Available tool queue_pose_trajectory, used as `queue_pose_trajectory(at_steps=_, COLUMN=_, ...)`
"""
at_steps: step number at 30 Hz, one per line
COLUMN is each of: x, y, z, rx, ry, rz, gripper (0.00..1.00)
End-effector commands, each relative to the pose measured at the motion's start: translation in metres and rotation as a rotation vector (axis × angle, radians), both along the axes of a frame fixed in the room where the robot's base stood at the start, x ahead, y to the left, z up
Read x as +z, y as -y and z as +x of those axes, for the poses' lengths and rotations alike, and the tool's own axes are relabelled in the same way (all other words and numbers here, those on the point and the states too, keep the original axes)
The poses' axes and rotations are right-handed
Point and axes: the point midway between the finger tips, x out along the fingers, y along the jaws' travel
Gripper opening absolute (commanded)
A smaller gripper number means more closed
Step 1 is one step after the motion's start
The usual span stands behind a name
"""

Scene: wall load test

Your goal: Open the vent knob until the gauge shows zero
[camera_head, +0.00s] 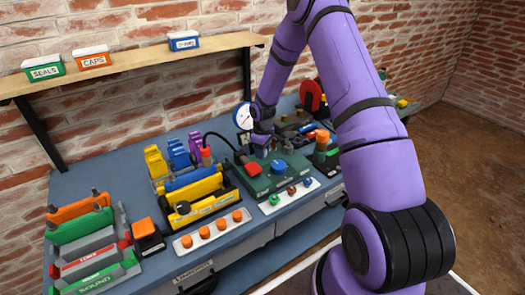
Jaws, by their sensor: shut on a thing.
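The round white gauge (242,115) with a blue rim stands at the back of the bench, partly behind my wrist. Its needle is too small to read. My gripper (262,150) points down at the back of a green unit (270,180), just below and right of the gauge. It is shut on what seems to be the vent knob, which the fingers hide. A blue round knob (279,167) on the green unit's top shows free, just in front and right of the gripper. A red part (251,169) lies at the unit's left.
A black hose (222,138) runs close left of my gripper. The wall shelf (140,64) carries labelled SEALS and CAPS boxes.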

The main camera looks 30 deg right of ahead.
Motion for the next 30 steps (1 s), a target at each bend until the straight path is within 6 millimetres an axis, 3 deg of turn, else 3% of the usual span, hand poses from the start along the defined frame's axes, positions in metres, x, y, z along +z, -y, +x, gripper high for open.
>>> queue_pose_trajectory(at_steps=12, x=-0.0002, y=0.0005, z=-0.0003, rx=0.203, ry=-0.001, rz=-0.001, gripper=0.14)
queue_pose_trajectory(at_steps=29, x=-0.0002, y=0.0006, z=-0.0004, rx=0.236, ry=-0.002, rz=-0.001, gripper=0.14)
queue_pose_trajectory(at_steps=30, x=-0.0002, y=0.0005, z=-0.0004, rx=0.236, ry=-0.001, rz=-0.001, gripper=0.4)
